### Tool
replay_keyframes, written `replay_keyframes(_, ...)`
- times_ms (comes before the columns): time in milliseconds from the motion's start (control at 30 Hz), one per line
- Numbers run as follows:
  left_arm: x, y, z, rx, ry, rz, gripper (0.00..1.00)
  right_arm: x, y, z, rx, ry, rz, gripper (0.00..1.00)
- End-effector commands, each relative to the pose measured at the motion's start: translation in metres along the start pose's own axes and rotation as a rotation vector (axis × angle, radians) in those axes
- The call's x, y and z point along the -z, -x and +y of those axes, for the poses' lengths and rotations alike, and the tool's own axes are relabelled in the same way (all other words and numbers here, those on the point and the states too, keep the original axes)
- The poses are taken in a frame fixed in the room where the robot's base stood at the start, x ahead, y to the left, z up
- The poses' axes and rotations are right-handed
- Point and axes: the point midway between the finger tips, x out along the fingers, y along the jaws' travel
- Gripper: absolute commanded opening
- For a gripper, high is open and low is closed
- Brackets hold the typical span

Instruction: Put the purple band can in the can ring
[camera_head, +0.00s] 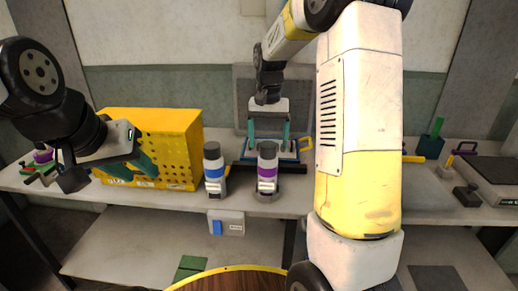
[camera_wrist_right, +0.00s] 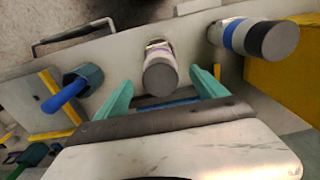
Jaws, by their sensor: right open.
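The purple band can (camera_head: 267,170), pale with a dark grey top, stands upright near the bench's front edge. A grey round piece (camera_head: 266,196) shows at its foot; I cannot tell whether this is the can ring or whether it encircles the can. My right gripper (camera_head: 268,130) is open and empty, its teal fingers pointing down just behind and above the can. In the right wrist view the purple band can (camera_wrist_right: 160,72) shows between the open fingertips, apart from both. My left gripper (camera_head: 134,166) has its teal fingers apart and empty, in front of the yellow box.
A blue band can (camera_head: 214,172) stands left of the purple one; it also shows in the wrist view (camera_wrist_right: 233,35). A yellow perforated box (camera_head: 180,150) is at left. A dark bar (camera_head: 285,168) and blue-framed tray lie behind. A dark blue holder (camera_head: 429,147) stands at right.

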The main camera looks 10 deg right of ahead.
Motion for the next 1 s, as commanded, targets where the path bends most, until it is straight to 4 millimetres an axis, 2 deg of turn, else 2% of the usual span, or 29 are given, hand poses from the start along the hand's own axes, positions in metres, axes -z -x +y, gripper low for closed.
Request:
replay_keyframes(100, 0.0, 0.0, 0.0, 0.0, 0.0, 0.0, 0.36, 0.001, 0.024, 0.0, 0.002, 0.0, 0.004, 0.81)
replay_keyframes(333, 0.0, 0.0, 0.0, 0.0, 0.0, 0.0, 0.36, -0.001, 0.048, 0.0, 0.003, 0.002, 0.003, 0.81)
replay_keyframes(467, 0.0, 0.0, 0.0, 0.0, 0.0, 0.0, 0.36, -0.017, 0.064, 0.005, 0.031, 0.023, 0.032, 0.81)
replay_keyframes(567, 0.0, 0.0, 0.0, 0.0, 0.0, 0.0, 0.36, -0.045, 0.083, 0.013, 0.079, 0.059, 0.085, 0.81)
replay_keyframes(733, 0.0, 0.0, 0.0, 0.0, 0.0, 0.0, 0.36, -0.11, 0.11, 0.026, 0.165, 0.148, 0.214, 0.81)
replay_keyframes(867, 0.0, 0.0, 0.0, 0.0, 0.0, 0.0, 0.36, -0.16, 0.116, 0.035, 0.213, 0.215, 0.321, 0.81)
replay_keyframes(1000, 0.0, 0.0, 0.0, 0.0, 0.0, 0.0, 0.36, -0.203, 0.111, 0.042, 0.244, 0.274, 0.423, 0.81)
